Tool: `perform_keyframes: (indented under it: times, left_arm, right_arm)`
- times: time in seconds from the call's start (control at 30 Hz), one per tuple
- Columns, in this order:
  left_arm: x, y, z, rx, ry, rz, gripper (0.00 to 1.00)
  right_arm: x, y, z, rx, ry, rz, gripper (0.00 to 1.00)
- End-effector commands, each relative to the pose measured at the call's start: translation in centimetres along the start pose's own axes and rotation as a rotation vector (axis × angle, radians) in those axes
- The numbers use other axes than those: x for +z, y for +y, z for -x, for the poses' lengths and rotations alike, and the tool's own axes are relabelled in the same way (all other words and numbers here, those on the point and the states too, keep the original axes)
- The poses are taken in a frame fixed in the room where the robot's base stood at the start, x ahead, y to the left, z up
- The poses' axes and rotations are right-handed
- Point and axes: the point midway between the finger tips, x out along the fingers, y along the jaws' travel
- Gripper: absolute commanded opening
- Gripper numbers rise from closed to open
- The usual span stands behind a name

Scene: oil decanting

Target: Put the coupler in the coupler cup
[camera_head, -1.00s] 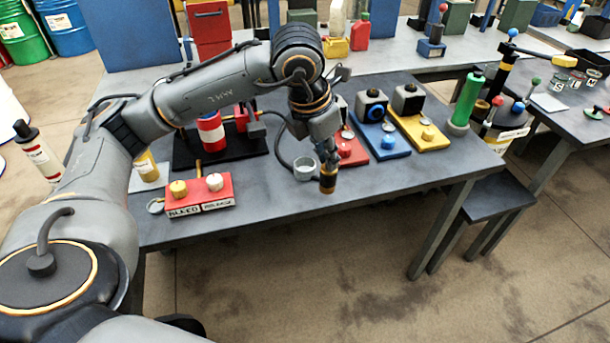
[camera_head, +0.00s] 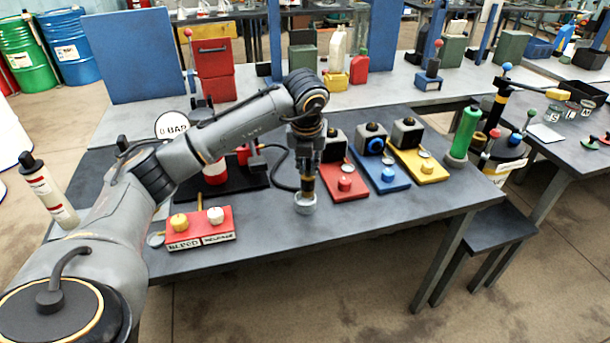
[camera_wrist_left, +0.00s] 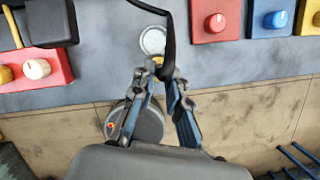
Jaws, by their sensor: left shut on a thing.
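My left gripper (camera_head: 307,178) points down over the table and is shut on the coupler (camera_head: 306,190), a small dark piece with brass-coloured bands. The coupler cup (camera_head: 305,205) is a small grey round cup near the table's front edge. In the head view the coupler is right over the cup, its lower end hidden at or behind the rim; I cannot tell how deep it sits. In the wrist view the cup (camera_wrist_left: 153,41) shows just beyond the fingertips (camera_wrist_left: 160,78), with a bit of brass between them. My right gripper is not in view.
A black hose (camera_head: 276,171) curves beside the gripper. A red block with two knobs (camera_head: 200,230) stands to the left. Red (camera_head: 345,191), blue (camera_head: 391,181) and yellow (camera_head: 432,174) pump bases stand to the right. The table's front right is clear.

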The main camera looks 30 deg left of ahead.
Motion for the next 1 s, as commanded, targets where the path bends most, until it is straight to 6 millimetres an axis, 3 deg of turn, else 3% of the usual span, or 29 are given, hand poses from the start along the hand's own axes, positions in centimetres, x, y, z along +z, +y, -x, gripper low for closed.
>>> perform_keyframes:
  times: [0.1, 0.4, 0.6, 1.0]
  left_arm:
    - [0.9, 0.5, -2.2, 0.001, 0.003, 0.0, 0.0]
    - [1.9, 1.1, -5.1, 0.0, 0.002, 0.0, 0.0]
    - [1.1, 1.0, -7.5, 0.0, 0.002, -0.002, 0.0]
    - [0.9, 1.0, -8.4, -0.002, -0.001, -0.002, 0.0]
  right_arm:
    - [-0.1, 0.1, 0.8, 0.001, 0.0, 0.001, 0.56]
    - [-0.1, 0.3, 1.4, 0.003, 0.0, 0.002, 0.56]
    - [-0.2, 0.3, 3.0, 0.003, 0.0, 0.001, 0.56]
    - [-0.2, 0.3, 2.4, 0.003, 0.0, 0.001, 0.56]
